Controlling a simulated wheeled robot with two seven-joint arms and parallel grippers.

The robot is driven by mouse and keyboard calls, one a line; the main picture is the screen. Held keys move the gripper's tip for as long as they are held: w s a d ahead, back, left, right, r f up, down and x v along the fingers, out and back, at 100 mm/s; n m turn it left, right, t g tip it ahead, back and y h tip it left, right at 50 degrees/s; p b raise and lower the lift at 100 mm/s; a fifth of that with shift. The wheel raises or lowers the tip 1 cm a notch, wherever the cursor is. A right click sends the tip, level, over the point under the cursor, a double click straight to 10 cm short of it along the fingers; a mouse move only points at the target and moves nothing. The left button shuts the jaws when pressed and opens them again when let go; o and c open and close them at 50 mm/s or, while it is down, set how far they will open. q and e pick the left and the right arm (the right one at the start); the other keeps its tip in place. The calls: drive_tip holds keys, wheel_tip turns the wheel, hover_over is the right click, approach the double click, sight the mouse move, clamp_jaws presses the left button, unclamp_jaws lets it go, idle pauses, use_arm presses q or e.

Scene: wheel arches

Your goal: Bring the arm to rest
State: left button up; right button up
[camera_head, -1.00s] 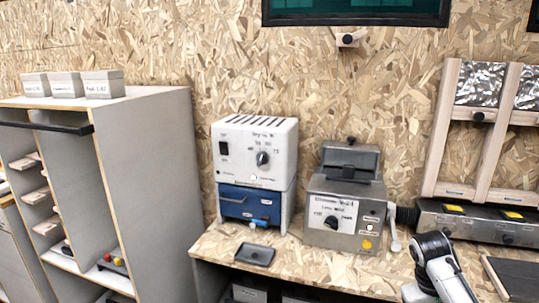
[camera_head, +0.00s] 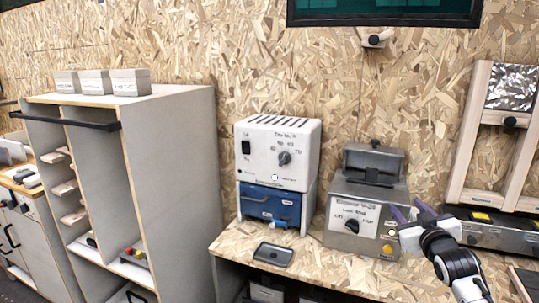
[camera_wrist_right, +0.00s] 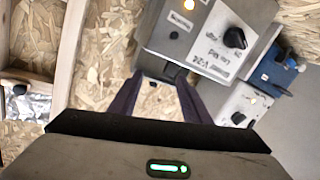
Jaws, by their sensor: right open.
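My right gripper (camera_head: 412,212) is at the right of the head view, in front of the right side of a grey machine (camera_head: 365,205) with a dark knob and a yellow button. Its two purple fingers are spread apart with nothing between them. In the right wrist view the fingers (camera_wrist_right: 155,95) are also apart, with bare chipboard showing between them. The grey machine (camera_wrist_right: 215,40) shows there beyond the fingers. I cannot tell how near the fingertips are to the machine. My left gripper is not in view.
A white and blue machine (camera_head: 277,160) stands left of the grey one on the chipboard bench. A small dark tray (camera_head: 273,254) lies at the bench front. A grey shelf cabinet (camera_head: 175,180) with boxes on top stands left. A wooden frame (camera_head: 470,140) stands right.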

drive_tip(key=s+a+f+g+y, duration=0.15)
drive_tip(key=s+a+f, duration=0.3)
drive_tip(key=f, duration=0.45)
drive_tip(key=s+a+f+g, duration=0.25)
drive_tip(key=s+f, duration=0.35)
drive_tip(key=f, duration=0.3)
drive_tip(key=s+a+f+g+y, duration=0.1)
drive_tip(key=s+a+f, duration=0.3)
drive_tip(key=s, duration=0.7)
drive_tip(key=s+a+f+g, duration=0.2)
drive_tip(key=s+a+f, duration=0.3)
drive_tip(key=s, duration=0.6)
drive_tip(key=s+a+f+g+y, duration=0.1)
drive_tip(key=s+a+f, duration=0.3)
drive_tip(key=s+f, duration=0.4)
drive_tip(key=s, duration=0.4)
drive_tip(key=shift+a+f+y, duration=0.15)
drive_tip(key=shift+a+y, duration=0.05)
drive_tip(key=shift+y, duration=0.15)
